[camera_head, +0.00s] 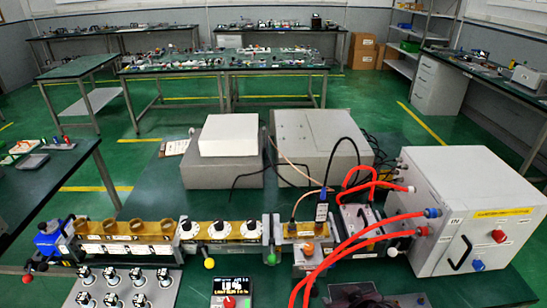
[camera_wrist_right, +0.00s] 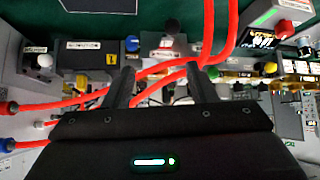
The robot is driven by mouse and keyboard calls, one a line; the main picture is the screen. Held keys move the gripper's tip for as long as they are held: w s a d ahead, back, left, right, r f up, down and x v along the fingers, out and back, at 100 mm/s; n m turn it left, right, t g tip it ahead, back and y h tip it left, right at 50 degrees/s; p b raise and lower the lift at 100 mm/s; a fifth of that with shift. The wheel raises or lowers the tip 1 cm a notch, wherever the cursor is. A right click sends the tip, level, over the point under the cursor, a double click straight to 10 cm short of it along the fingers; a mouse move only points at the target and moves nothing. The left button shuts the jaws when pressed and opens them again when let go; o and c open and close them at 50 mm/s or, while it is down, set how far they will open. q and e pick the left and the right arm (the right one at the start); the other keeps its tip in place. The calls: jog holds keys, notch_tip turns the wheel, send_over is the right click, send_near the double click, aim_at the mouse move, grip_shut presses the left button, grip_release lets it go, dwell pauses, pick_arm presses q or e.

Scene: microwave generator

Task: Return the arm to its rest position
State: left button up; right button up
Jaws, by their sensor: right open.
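My right gripper (camera_wrist_right: 160,80) shows in the right wrist view with its two dark fingers apart and nothing held between them. Red hoses (camera_wrist_right: 90,103) run across the picture close to the fingers; I cannot tell whether they touch. In the head view a dark part at the bottom edge, right of centre, looks like my right gripper (camera_head: 358,295), mostly cut off. The microwave bench (camera_head: 215,230), a row of brass-coloured waveguide parts with white dials, lies ahead of it. My left gripper is not in view.
A large white box (camera_head: 462,240) stands at the right, joined by red hoses (camera_head: 340,250) to the bench. Grey instruments (camera_head: 318,145) stand behind the bench. A small display (camera_head: 232,290) and a knob panel (camera_head: 122,288) sit at the front.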

jog(key=s+d+r+m+g+h, duration=0.1)
jog(key=s+d+r+g, duration=0.15)
jog(key=s, duration=0.45)
jog(key=s+d+r+g+h, duration=0.1)
jog(key=s+g, duration=0.2)
jog(key=s, duration=0.3)
notch_tip(320, 180, down, 31)
jog(key=s+b, duration=0.2)
jog(key=b, duration=0.2)
pick_arm(q)
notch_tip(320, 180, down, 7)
jog(key=b, duration=0.3)
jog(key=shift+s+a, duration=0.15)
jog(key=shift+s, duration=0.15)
pick_arm(e)
jog(key=s+d+f+g, duration=0.2)
jog(key=s+d+f, duration=0.1)
jog(key=s+f, duration=1.7)
notch_tip(320, 180, down, 4)
jog(key=shift+d+r, duration=0.2)
jog(key=shift+r, duration=0.05)
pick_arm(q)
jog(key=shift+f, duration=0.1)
